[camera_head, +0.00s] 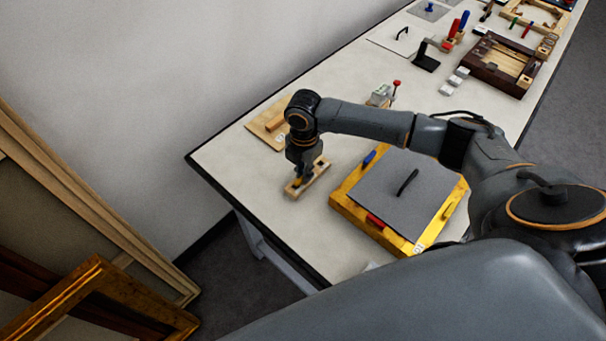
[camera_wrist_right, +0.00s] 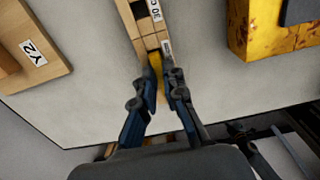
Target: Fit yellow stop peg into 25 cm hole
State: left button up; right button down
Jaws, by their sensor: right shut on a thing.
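The yellow stop peg (camera_wrist_right: 155,65) is between the fingers of my right gripper (camera_wrist_right: 159,82), which is shut on it. In the head view the right gripper (camera_head: 299,178) points down at a small pale wooden block (camera_head: 318,172) near the table's front left corner. In the wrist view the block (camera_wrist_right: 150,27) has dark square openings and white labels, one only partly readable. The peg is at the block's near end. I cannot tell whether it is in a hole or only above the block. My left gripper is not in view.
A gilt frame (camera_head: 345,206) with a grey panel (camera_head: 382,190) lies right of the block. A wooden piece (camera_head: 262,130), labelled Y2 in the wrist view (camera_wrist_right: 22,55), lies behind. Tools and another frame stand farther along the table. Bare table (camera_head: 235,160) lies left of the block.

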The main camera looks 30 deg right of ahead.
jog(key=shift+r, duration=0.1)
jog(key=shift+r, duration=0.2)
notch_tip(320, 180, up, 2)
jog(key=shift+w+r+b, duration=0.1)
jog(key=shift+b, duration=0.85)
jog(key=a+r+b, duration=0.3)
jog(key=a+r, duration=0.7)
jog(key=a, duration=0.4)
jog(key=shift+b, duration=0.3)
jog(key=shift+r, duration=0.1)
